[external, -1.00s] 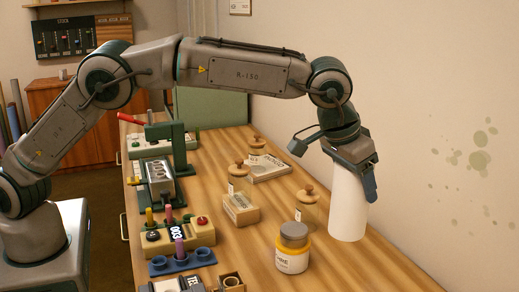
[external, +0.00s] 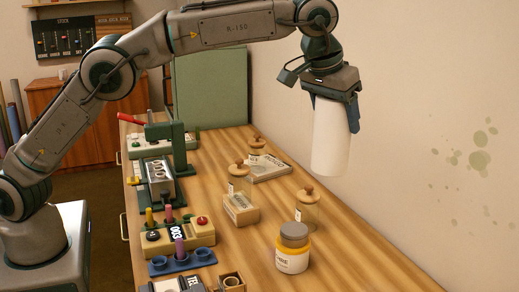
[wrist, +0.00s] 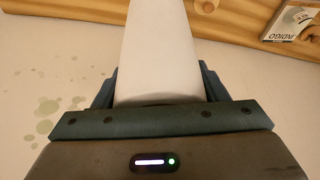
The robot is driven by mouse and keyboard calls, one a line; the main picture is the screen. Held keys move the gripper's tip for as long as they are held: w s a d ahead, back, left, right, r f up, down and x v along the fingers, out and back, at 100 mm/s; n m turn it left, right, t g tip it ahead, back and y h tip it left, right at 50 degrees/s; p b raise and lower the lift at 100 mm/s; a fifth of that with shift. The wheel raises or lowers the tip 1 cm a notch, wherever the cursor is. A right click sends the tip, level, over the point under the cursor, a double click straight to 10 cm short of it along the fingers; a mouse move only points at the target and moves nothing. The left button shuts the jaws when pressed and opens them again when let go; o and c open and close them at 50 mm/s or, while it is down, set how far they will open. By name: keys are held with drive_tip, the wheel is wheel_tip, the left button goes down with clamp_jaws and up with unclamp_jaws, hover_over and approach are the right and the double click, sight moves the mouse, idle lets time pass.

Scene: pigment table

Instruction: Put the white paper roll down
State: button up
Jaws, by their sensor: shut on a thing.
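The white paper roll (external: 331,143) hangs almost upright below my gripper (external: 334,103) in the external view, near the wall at the right. My gripper is shut on the upper part of the roll. The roll appears to be in the air above the wooden table (external: 365,262), with its lower end clear of the jars. In the wrist view the roll (wrist: 158,45) runs away between the two fingers (wrist: 158,88), which lie on either side of it. Its far end is cut off by the frame's edge.
Near the roll stand a lidded glass jar (external: 307,210) and a jar with a yellow band (external: 292,250). A boxed block (external: 240,210) and a flat tray (external: 270,170) lie farther left. The table's right part by the wall looks clear. An indigo box (wrist: 287,22) shows in the wrist view.

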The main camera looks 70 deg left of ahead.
drive_tip(key=s+a+n+g+y+b, duration=0.1)
drive_tip(key=s+a+n, duration=0.45)
drive_tip(key=a, duration=0.55)
drive_tip(key=s+a+n+g+y+b, duration=0.15)
drive_tip(key=s+a+n, duration=0.35)
drive_tip(key=a, duration=0.6)
drive_tip(key=s+a+n+g+b, duration=0.15)
drive_tip(key=s+a+n, duration=0.25)
drive_tip(key=s+a, duration=0.55)
wheel_tip(320, 180, down, 12)
drive_tip(key=w+a, duration=0.3)
drive_tip(key=w+a+f+p, duration=0.1)
drive_tip(key=a+f+p, duration=0.2)
drive_tip(key=a+f, duration=0.7)
drive_tip(key=shift+a+f, duration=0.4)
drive_tip(key=shift+w+f, duration=0.1)
drive_tip(key=shift+f, duration=0.15)
drive_tip(key=o, duration=1)
